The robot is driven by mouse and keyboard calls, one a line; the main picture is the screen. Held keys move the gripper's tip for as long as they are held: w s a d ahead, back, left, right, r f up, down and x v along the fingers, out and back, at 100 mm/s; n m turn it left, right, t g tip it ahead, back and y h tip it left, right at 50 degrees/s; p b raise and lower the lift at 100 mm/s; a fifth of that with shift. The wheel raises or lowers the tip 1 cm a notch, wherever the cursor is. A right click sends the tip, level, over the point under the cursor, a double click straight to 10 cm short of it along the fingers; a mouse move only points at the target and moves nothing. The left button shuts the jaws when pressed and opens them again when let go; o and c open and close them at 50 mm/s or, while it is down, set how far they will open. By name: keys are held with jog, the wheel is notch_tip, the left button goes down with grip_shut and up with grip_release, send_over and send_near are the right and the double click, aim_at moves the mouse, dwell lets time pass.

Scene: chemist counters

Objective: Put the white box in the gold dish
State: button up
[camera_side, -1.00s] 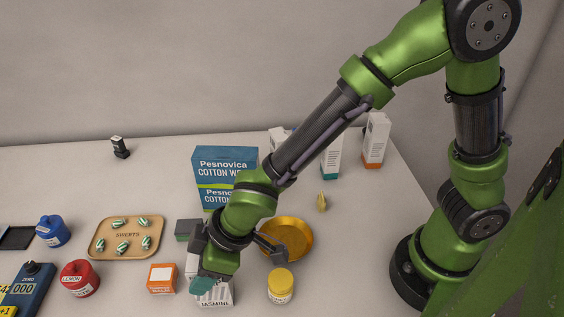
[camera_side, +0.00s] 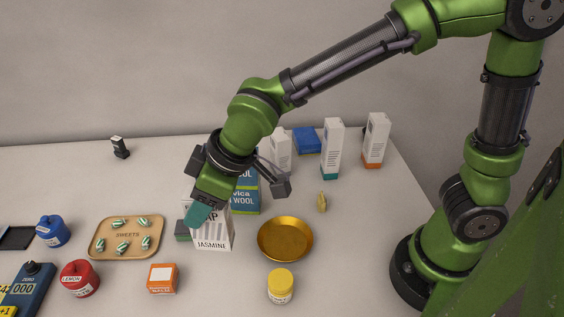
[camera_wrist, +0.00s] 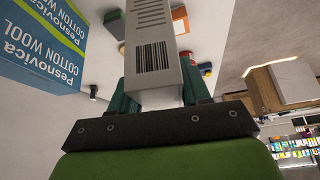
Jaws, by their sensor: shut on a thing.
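The white box (camera_side: 213,233), lettered JASMINE, is held in my gripper (camera_side: 203,212). One teal finger shows across its upper part in the side view. In the wrist view the white box (camera_wrist: 154,62) shows a barcode and sits between both teal fingers of my gripper (camera_wrist: 158,92). The box looks upright or slightly tilted and appears raised off the counter. The gold dish (camera_side: 286,256) lies on the counter to the right of the box. The dish is empty and fully visible in the side view; I cannot make it out in the wrist view.
A blue-green cotton wool box (camera_side: 246,192) stands behind my gripper, partly hidden. A yellow jar (camera_side: 281,288) stands in front of the dish. A dark green box (camera_side: 183,231) is just left of the white box. A small yellow object (camera_side: 322,202) and tall cartons (camera_side: 332,150) stand behind the dish.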

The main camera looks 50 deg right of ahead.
jog(key=s+d+f+n+g+y, duration=0.1)
jog(key=d+n, duration=0.1)
jog(key=d, duration=0.6)
jog(key=s+d+f+n+g+y, duration=0.1)
jog(key=s+d+n, duration=0.1)
jog(key=d, duration=0.5)
notch_tip(320, 180, down, 8)
jog(key=s+a+n+g, duration=0.1)
jog(key=s+n+g, duration=0.1)
jog(key=n, duration=0.4)
jog(key=shift+s+a+r+n+g, duration=0.2)
jog(key=shift+s+n+g, duration=0.1)
jog(key=shift+s+g, duration=0.1)
jog(key=shift+f, duration=0.1)
jog(key=o, duration=1.1)
